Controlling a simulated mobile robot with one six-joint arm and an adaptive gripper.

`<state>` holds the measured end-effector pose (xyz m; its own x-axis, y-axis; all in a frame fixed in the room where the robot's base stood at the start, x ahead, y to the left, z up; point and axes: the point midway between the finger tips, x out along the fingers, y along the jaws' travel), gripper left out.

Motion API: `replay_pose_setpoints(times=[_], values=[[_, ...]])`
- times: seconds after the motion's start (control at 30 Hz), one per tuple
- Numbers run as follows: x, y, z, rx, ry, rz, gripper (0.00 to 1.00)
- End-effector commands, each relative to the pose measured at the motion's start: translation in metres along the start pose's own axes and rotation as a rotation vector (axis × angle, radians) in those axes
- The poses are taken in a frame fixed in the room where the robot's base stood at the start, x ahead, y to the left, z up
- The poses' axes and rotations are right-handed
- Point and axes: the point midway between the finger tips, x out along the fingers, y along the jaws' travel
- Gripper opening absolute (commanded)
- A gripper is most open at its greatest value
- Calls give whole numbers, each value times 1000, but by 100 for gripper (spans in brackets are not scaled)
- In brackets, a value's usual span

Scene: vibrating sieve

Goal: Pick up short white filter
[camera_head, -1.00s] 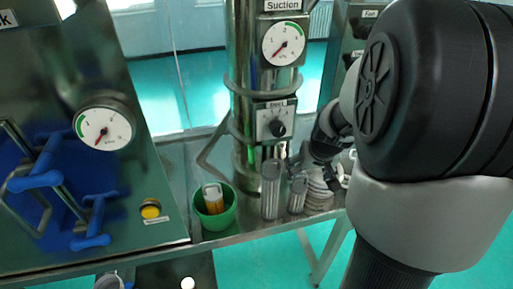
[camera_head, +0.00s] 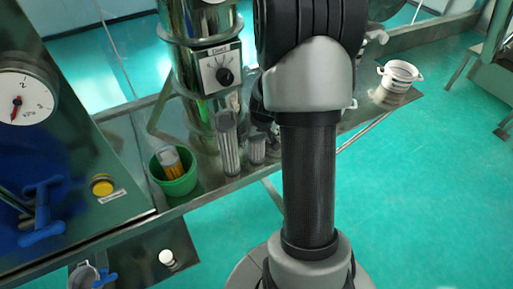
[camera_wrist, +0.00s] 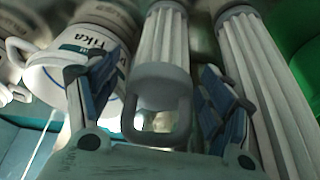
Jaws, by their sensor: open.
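The short white filter (camera_head: 257,148) stands upright on the steel table, just right of the taller filter (camera_head: 229,145). In the wrist view the short filter (camera_wrist: 162,48) shows ribbed white sides and a grey end cap with a loop handle. My gripper (camera_wrist: 155,88) is open, with one blue-padded finger on each side of the short filter's capped end. I cannot tell whether either finger touches it. The taller filter (camera_wrist: 265,85) is just beyond the right finger. In the head view my arm hides most of the gripper.
A green bucket (camera_head: 176,184) holding a yellow-orange item stands left of the filters. A white lettered vessel (camera_wrist: 75,72) is left of my gripper in the wrist view. A steel column with a dial (camera_head: 220,70) rises behind the filters. A white pot (camera_head: 401,72) stands farther right.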

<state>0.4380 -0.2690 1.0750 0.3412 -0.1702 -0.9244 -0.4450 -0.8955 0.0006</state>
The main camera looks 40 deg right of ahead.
Motion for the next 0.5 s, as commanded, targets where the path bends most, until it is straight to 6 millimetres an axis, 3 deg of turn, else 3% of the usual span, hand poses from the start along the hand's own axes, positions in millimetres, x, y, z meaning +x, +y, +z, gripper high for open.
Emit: replay_pose_setpoints(times=[0.3,0.5], values=[[6,0,0,-1,0,0,73],[6,0,0,-1,0,0,60]])
